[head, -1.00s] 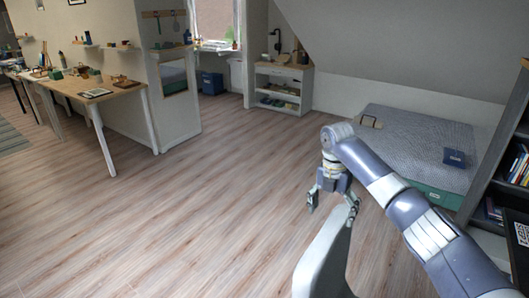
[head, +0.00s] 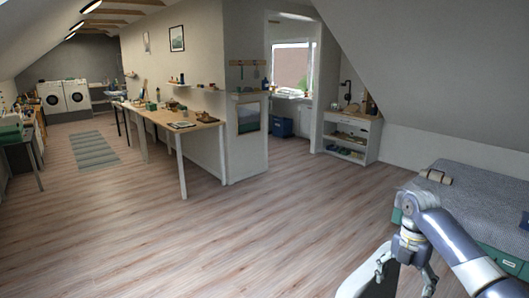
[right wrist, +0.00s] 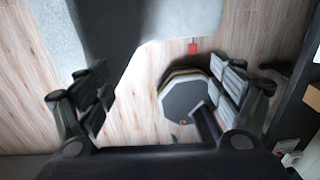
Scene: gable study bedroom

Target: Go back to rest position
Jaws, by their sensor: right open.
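My right gripper (head: 405,278) hangs at the end of my right arm, at the lower right of the head view. It is open, with nothing between its fingers. In the right wrist view its two fingers (right wrist: 165,95) stand wide apart, above the wood floor and a dark octagonal object (right wrist: 188,100). I cannot tell what that object is. My left gripper is in neither view.
A bed (head: 470,205) with a grey cover stands at the right, near my right arm. A long wooden worktable (head: 170,117) runs along the partition wall. A low shelf unit (head: 350,135) stands by the window. The wood floor (head: 180,240) in the middle is clear.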

